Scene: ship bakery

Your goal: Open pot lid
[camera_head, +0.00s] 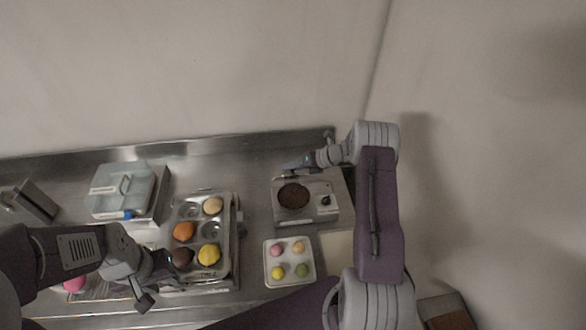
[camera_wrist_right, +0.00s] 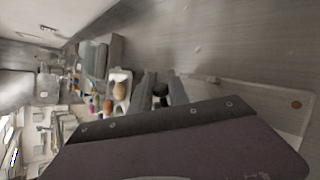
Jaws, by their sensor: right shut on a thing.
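A grey square cooker-like unit (camera_head: 312,216) stands on the counter at the right, with a black knob on its right side. A round pot opening (camera_head: 293,196) in its top shows dark brown contents, with no lid over it. My right gripper (camera_head: 292,167) is just behind the opening, at the unit's back left. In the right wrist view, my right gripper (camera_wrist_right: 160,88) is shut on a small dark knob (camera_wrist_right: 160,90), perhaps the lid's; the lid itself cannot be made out. My left gripper (camera_head: 156,283) is open and empty at the front left, near the muffin tray.
A metal muffin tray (camera_head: 227,238) with several coloured buns lies in the middle. A white tray (camera_head: 268,280) with small round sweets is in front of the unit. A pale blue lidded box (camera_head: 118,184) stands at the left. A low metal backsplash (camera_head: 200,146) runs behind.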

